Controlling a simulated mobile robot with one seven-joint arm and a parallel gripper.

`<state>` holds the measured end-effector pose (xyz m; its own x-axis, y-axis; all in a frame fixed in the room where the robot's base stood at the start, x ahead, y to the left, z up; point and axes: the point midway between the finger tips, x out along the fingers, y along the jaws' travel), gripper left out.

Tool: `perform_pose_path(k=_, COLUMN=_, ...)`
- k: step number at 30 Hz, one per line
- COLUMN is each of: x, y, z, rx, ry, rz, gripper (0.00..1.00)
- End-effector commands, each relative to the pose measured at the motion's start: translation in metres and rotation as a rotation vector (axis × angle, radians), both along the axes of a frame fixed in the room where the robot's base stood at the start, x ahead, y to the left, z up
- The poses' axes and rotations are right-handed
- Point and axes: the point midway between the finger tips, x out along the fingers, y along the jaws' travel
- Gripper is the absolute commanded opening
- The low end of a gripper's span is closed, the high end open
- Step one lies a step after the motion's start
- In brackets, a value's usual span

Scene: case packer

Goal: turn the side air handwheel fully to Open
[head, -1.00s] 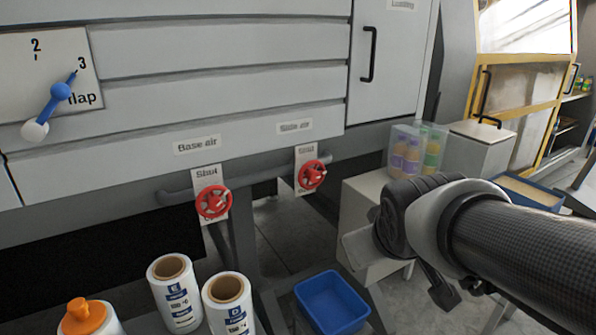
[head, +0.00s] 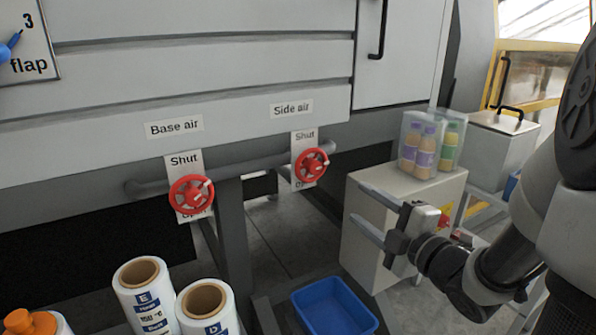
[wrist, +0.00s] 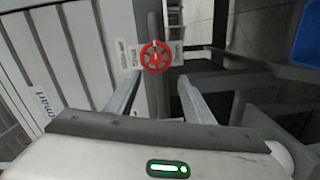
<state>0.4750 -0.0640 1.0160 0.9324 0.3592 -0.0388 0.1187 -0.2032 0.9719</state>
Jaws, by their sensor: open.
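The side air handwheel (head: 312,164) is a small red spoked wheel with a pale knob at its upper right. It sits on a grey pipe over a white plate marked "Shut" at the top; the lower word is mostly hidden. A "Side air" label (head: 292,108) is above it. My gripper (head: 366,211) is open and empty, right of and below the wheel in the head view, with its fingers pointing left. In the wrist view the red wheel (wrist: 155,57) shows ahead, beyond and between the open fingertips (wrist: 160,78), apart from them.
A matching base air handwheel (head: 191,194) is to the left. A pale cabinet (head: 376,228) with bottles in a clear box (head: 429,146) stands behind my gripper. A blue bin (head: 333,306) and white rolls (head: 146,291) are below.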

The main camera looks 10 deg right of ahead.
Motion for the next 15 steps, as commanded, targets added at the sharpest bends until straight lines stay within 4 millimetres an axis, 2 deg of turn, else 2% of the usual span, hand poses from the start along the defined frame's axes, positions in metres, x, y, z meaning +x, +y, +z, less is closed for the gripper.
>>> perform_pose_path(k=3, x=-0.006, y=-0.002, z=0.005, rx=-0.007, ry=-0.040, rz=0.023, gripper=0.48)
perform_pose_path(k=7, x=0.002, y=0.003, z=0.010, rx=-0.004, ry=-0.047, rz=0.030, gripper=0.48)
perform_pose_path(k=12, x=0.021, y=0.012, z=0.012, rx=-0.001, ry=-0.041, rz=0.030, gripper=0.48)
perform_pose_path(k=13, x=0.028, y=0.015, z=0.005, rx=-0.008, ry=-0.046, rz=0.032, gripper=0.48)
perform_pose_path(k=15, x=0.043, y=0.021, z=0.004, rx=-0.009, ry=-0.048, rz=0.031, gripper=0.48)
